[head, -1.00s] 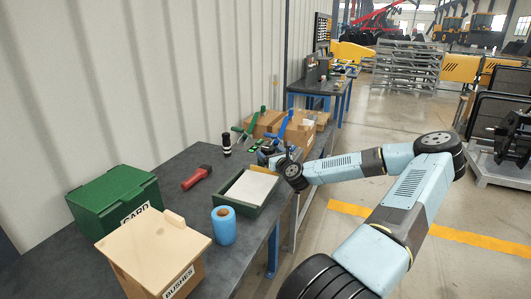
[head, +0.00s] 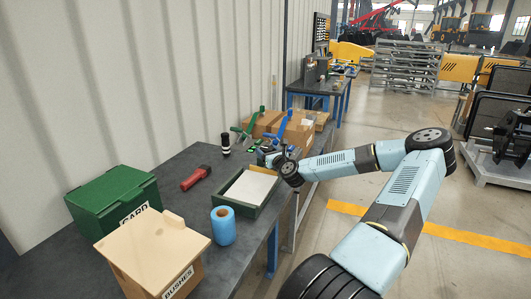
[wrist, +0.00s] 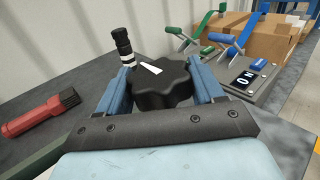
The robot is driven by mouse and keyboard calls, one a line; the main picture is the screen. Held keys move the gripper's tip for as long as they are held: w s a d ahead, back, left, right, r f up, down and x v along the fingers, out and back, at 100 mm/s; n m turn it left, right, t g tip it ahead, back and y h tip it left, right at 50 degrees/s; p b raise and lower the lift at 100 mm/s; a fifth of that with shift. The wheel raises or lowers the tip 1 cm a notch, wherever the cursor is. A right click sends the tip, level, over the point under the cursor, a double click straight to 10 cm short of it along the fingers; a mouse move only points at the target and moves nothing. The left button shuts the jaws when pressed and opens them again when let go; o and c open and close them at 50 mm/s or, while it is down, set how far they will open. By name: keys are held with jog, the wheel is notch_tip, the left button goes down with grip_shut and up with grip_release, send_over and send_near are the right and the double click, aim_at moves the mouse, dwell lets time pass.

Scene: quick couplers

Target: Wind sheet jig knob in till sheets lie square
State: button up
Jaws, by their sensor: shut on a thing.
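The sheet jig (head: 233,207) is a dark green tray-like frame on the dark bench in the head view. White sheets (head: 250,186) lie in it; whether their edges are square is too small to tell. A black lobed knob (wrist: 162,90) with a white pointer mark shows in the wrist view, its mark pointing up and left. My gripper (wrist: 162,72) is shut on the knob, with one blue finger on each side. In the head view my gripper (head: 272,157) is at the jig's far end, and my wrist hides the knob.
A lever panel (wrist: 245,75) and cardboard boxes (wrist: 262,38) lie beyond.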

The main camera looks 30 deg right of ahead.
jog(key=shift+c, duration=0.7)
jog(key=shift+a, duration=0.2)
jog(key=shift+c, duration=0.2)
jog(key=shift+d, duration=0.1)
jog(key=shift+h, duration=0.3)
